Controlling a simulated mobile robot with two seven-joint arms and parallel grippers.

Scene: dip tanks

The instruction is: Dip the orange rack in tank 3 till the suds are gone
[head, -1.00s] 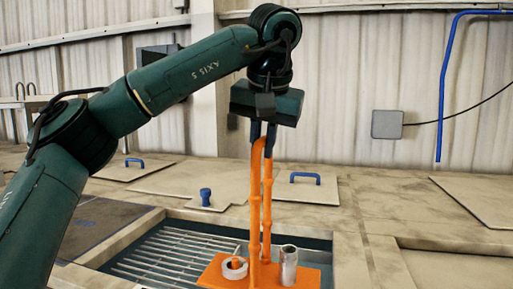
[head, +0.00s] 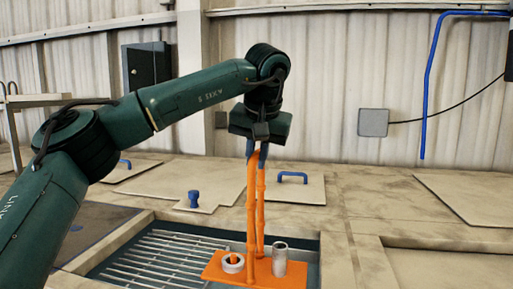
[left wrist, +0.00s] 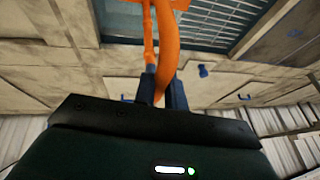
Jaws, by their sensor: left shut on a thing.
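My left gripper (head: 257,152) is shut on the top of the tall handle of the orange rack (head: 252,205). The rack hangs upright from it, its flat plate low in the picture over an open tank (head: 136,228) with a slatted grating. The plate carries a pale ring (head: 232,263) around an orange peg and a grey metal cylinder (head: 280,258). No suds can be made out on them. In the left wrist view the handle (left wrist: 165,45) runs between the fingers (left wrist: 160,90). I see no tank numbers. My right gripper is out of view.
Flat lids with blue handles (head: 292,176) lie on the deck behind the tank, beside a blue knob (head: 194,198). Another recess (head: 445,262) is at the right. A blue pipe (head: 428,90) and a grey box (head: 373,122) are on the back wall.

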